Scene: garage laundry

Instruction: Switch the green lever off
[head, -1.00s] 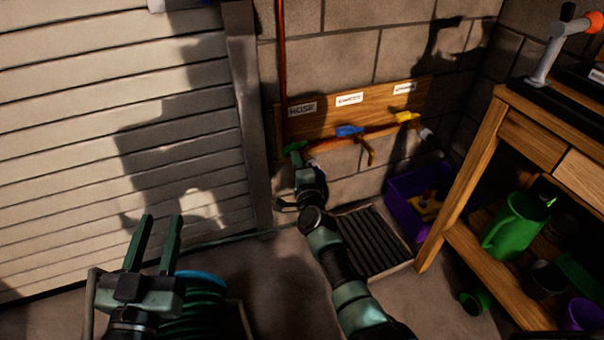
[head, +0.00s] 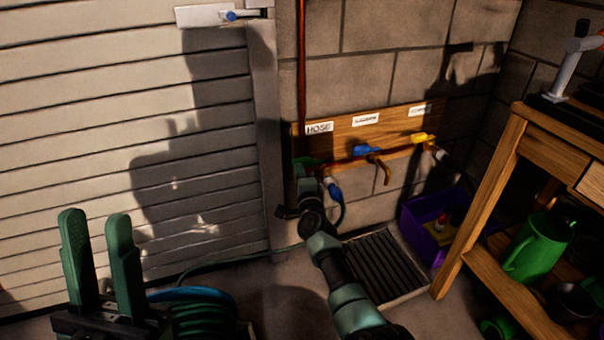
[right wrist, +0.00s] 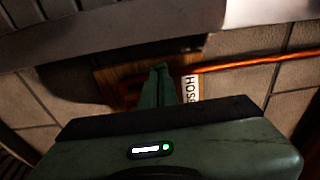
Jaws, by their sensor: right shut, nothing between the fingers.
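The green lever (head: 304,162) is at the left end of the copper pipe, under the HOSE label (head: 319,128). Only a small part of it shows, dark and partly hidden by my right gripper. My right gripper (head: 305,179) is shut and empty, right at or just below the lever; I cannot tell whether it touches. In the right wrist view its closed green fingers (right wrist: 158,84) point at the board beside the HOSE label, and the lever is not clearly distinguishable there. My left gripper (head: 96,226) is open and empty at the lower left, far from the lever.
A blue lever (head: 367,150) and a yellow lever (head: 420,139) sit further right on the pipe. A coiled green hose (head: 205,318) lies below. A floor grate (head: 385,268), a purple bin (head: 412,222) and a wooden workbench (head: 478,222) stand right; a slatted door (head: 100,110) is left.

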